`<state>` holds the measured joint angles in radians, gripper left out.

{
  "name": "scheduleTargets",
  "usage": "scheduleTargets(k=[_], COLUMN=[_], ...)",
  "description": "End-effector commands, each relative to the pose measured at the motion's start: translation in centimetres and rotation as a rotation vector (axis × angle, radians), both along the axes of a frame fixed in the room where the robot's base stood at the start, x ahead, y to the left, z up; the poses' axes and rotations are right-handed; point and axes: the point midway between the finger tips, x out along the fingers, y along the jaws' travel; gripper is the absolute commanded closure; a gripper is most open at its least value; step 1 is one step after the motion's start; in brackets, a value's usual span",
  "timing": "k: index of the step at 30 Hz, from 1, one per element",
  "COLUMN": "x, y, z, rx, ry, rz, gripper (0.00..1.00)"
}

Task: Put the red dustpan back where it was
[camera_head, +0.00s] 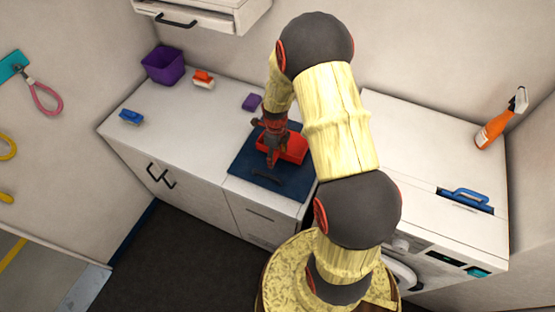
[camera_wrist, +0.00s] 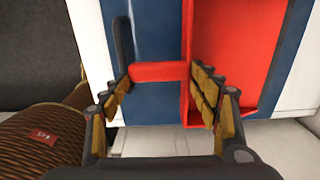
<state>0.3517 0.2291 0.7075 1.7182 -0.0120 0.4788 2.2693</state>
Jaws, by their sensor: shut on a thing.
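The red dustpan (camera_head: 294,148) is on or just above a dark blue mat (camera_head: 247,168) on the white counter. I cannot tell whether it touches the mat. My gripper (camera_head: 272,157) is over its left side, pointing down. In the wrist view the dustpan (camera_wrist: 235,60) fills the right side, with its short red handle (camera_wrist: 158,72) reaching left between my fingers (camera_wrist: 163,95). The fingers are shut on the dustpan, one at the handle's end and one by the pan's wall. My wrist hides part of the dustpan in the head view.
A purple bin (camera_head: 163,65), an orange-and-white brush (camera_head: 203,79), a blue brush (camera_head: 131,117) and a purple block (camera_head: 252,101) stand on the counter. At right, an orange spray bottle (camera_head: 493,132) and a blue-handled item (camera_head: 466,199) are on the white unit.

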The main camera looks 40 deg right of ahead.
Motion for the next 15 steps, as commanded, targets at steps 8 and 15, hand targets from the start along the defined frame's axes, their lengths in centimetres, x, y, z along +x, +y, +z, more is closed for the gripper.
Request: scheduleTargets(k=[8, 15], x=[-0.1, 0.0], y=[-0.6, -0.7], z=[-3.3, -3.8], rx=[0.001, 0.0], ry=[0.002, -0.001], rz=[0.001, 0.001], gripper=[0.64, 0.64])
